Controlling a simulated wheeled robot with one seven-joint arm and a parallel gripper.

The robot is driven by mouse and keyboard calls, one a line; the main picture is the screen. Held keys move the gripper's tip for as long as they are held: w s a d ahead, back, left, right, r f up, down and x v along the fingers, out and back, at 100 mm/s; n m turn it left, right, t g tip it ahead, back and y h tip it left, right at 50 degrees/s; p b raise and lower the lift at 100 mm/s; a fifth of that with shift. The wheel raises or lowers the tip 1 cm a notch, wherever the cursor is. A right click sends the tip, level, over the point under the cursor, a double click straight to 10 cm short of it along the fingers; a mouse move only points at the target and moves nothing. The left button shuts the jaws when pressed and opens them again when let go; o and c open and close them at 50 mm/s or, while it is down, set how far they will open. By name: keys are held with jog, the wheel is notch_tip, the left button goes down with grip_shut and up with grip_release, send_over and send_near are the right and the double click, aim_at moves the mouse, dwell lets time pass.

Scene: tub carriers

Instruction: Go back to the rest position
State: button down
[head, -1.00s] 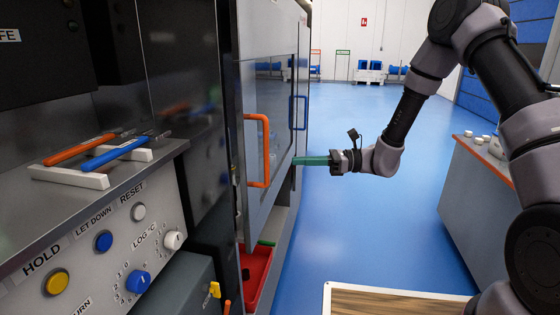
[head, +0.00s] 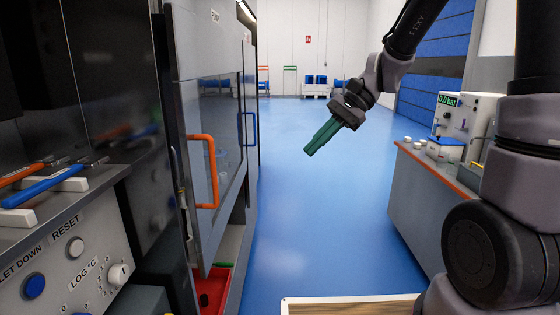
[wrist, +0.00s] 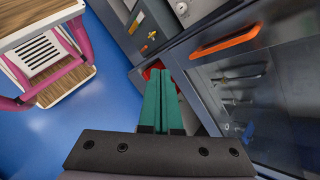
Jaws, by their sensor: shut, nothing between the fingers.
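My gripper (head: 320,139) has green fingers and hangs over the blue floor in the head view, pointing down and to the left. It is shut and empty, clear of the cabinet on the left and the bench on the right. In the wrist view, the shut fingers (wrist: 160,88) lie side by side and point toward the cabinet's lower front.
The cabinet door with an orange handle (head: 204,172) stands at the left. A red tray (head: 214,290) lies low beneath it. A grey bench (head: 425,185) with instruments is at the right. A wooden-topped cart (wrist: 60,75) shows in the wrist view. Blue floor lies between.

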jog(key=s+d+r+n+t+h, duration=0.1)
jog(key=s+d+r+t+h, duration=0.2)
jog(key=d, duration=0.5)
jog(key=s+d+r+n+t+h, duration=0.2)
jog(key=s+d+r+t+h, duration=0.1)
jog(key=s+d+r+t, duration=0.2)
jog(key=d+r+t, duration=0.1)
jog(key=d+r, duration=0.1)
jog(key=d, duration=0.1)
jog(key=shift+d+r+h, duration=0.3)
jog(key=shift+d+h, duration=0.1)
dwell(0.9)
